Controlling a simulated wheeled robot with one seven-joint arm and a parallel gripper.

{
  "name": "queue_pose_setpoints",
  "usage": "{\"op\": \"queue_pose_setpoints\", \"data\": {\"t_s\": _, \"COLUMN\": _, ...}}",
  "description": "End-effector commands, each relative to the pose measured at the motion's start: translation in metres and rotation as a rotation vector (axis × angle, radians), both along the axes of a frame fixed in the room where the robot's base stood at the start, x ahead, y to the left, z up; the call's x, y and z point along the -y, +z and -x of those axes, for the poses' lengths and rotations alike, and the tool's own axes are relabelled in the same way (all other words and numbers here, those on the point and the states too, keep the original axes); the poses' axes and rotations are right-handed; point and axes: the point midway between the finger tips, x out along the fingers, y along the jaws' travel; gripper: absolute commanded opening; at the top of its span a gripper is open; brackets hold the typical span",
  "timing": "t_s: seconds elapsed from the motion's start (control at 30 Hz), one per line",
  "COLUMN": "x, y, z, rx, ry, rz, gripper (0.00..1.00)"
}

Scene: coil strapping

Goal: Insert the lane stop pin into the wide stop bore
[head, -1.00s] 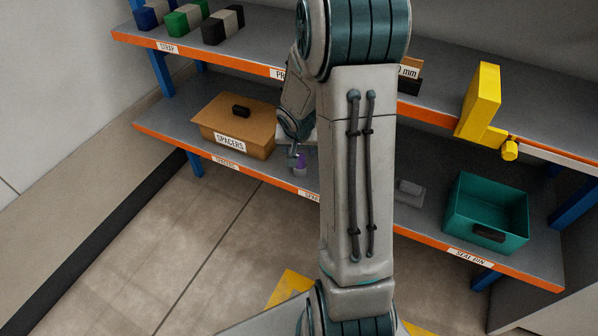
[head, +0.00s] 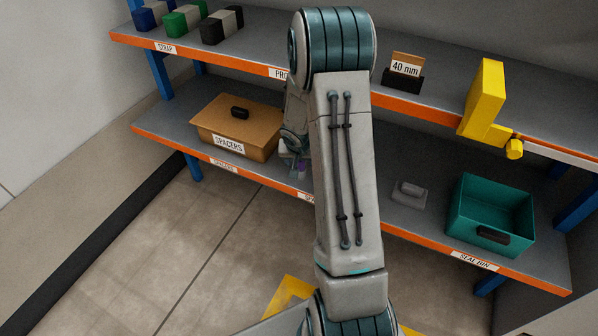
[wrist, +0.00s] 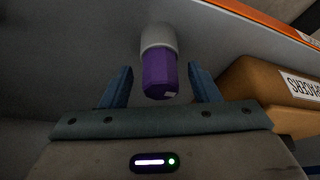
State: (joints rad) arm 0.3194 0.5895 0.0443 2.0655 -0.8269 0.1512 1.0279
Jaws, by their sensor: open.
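A purple pin-like piece with a grey end (wrist: 160,72), which looks like the lane stop pin, shows in the wrist view. My gripper (wrist: 160,86) is open, with one blue finger on each side of the purple part and a visible gap on both sides. In the head view, my gripper (head: 292,158) is at the lower shelf just right of the spacers box, mostly hidden by my arm. A small bit of purple shows there too. I cannot make out the wide stop bore in either view.
The brown spacers box (head: 205,127) stands close beside my gripper; it also shows in the wrist view (wrist: 255,82). A grey block (head: 408,194) and a teal seal bin (head: 462,222) stand further right on the lower shelf. The upper shelf (head: 262,52) overhangs.

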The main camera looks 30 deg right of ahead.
Motion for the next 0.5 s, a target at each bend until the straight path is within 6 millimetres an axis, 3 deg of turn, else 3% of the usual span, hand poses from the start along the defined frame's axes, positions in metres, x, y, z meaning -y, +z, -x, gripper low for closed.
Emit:
{"op": "queue_pose_setpoints", "data": {"t_s": 0.03, "x": -0.0001, "y": 0.0002, "z": 0.0, "rx": 0.0, "ry": 0.0, "rz": 0.0, "gripper": 0.5}}
{"op": "queue_pose_setpoints", "data": {"t_s": 0.2, "x": -0.0002, "y": 0.0002, "z": 0.0001, "rx": 0.0, "ry": 0.0, "rz": 0.0, "gripper": 0.06}}
{"op": "queue_pose_setpoints", "data": {"t_s": 0.5, "x": 0.0, "y": 0.0037, "z": -0.0001, "rx": 0.001, "ry": 0.0, "rz": 0.0, "gripper": 0.06}}
